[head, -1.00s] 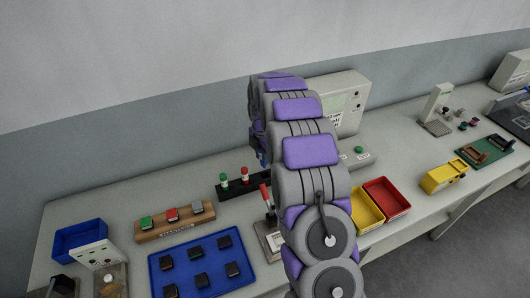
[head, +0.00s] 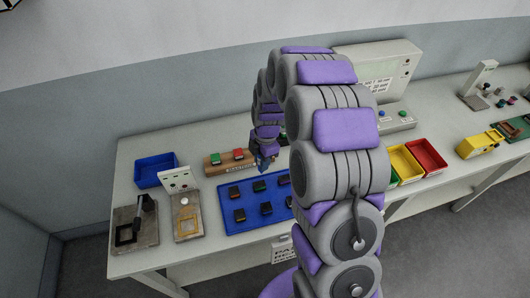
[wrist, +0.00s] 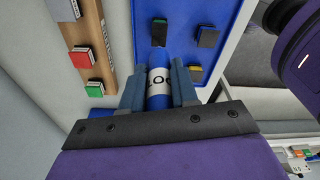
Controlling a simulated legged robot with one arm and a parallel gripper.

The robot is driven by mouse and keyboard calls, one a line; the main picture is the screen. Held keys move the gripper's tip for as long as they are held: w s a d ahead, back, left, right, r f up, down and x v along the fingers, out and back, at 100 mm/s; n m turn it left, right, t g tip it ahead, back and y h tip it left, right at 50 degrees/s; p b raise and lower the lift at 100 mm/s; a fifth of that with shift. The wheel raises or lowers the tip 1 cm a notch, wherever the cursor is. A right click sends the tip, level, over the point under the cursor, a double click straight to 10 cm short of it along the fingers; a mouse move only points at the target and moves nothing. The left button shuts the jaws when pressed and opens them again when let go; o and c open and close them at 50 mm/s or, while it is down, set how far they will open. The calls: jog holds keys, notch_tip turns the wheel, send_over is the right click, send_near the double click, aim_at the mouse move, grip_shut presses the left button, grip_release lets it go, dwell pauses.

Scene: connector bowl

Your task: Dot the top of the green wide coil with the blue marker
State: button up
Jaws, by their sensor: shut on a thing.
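The blue marker (wrist: 158,82) is a blue cylinder with a white lettered label, seen in the wrist view. My gripper (wrist: 158,80) is shut on it, one finger on each side, and its tip points away from my wrist. In the head view my gripper (head: 265,163) hangs between the wooden block rack and the blue tray. Small coloured coils (head: 500,103) stand by a grey stand at the far right, well away from my gripper. They are too small to tell surely which is the green wide one.
The blue tray (head: 232,227) with several dark blocks lies below my gripper. The wooden rack (wrist: 96,30) holds green and red-topped blocks. A blue bin (head: 155,170) and two fixtures stand left. Yellow and red bins (head: 428,156) and a grey machine (head: 385,65) are right of my arm.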

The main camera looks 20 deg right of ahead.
jog(key=f, duration=0.4)
jog(key=shift+s+a+f+b, duration=0.1)
jog(key=shift+a+b, duration=0.1)
jog(key=shift+b, duration=0.1)
jog(key=shift+f, duration=0.65)
jog(key=shift+a+f, duration=0.3)
jog(key=shift+a, duration=0.35)
jog(key=shift+d, duration=0.1)
jog(key=shift+d, duration=0.45)
jog(key=shift+a, duration=0.15)
jog(key=shift+a+f, duration=0.15)
jog(key=shift+a, duration=0.1)
